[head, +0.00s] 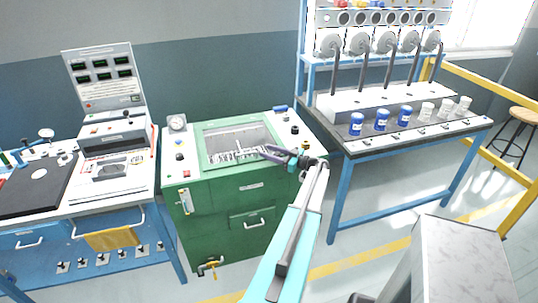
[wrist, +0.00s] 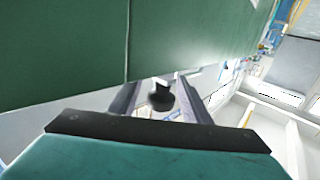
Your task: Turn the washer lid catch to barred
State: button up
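The washer (head: 240,192) is a green cabinet with a clear window lid (head: 235,140) on its top; white parts show behind the window. My gripper (head: 270,152) is over the lid's right front part, reaching in from the right. In the wrist view my gripper (wrist: 158,92) has its two grey fingers apart. A small black knob (wrist: 161,98), perhaps the lid catch, shows between the fingers. I cannot tell whether they touch it. The catch cannot be made out in the head view, where my gripper covers that area, so its setting cannot be read.
Knobs and buttons (head: 305,145) line the washer's right top; a gauge (head: 177,122) stands at its back left. A blue bench (head: 415,135) with several blue and white jars is at right. A left bench (head: 105,205) holds an instrument (head: 108,165). A grey block (head: 460,255) is front right.

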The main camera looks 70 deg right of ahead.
jog(key=s+a+b, duration=0.1)
jog(key=s+b, duration=0.3)
jog(key=s, duration=0.9)
jog(key=shift+s+a, duration=0.15)
jog(key=shift+s, duration=0.2)
jog(key=shift+s, duration=0.1)
dwell(0.3)
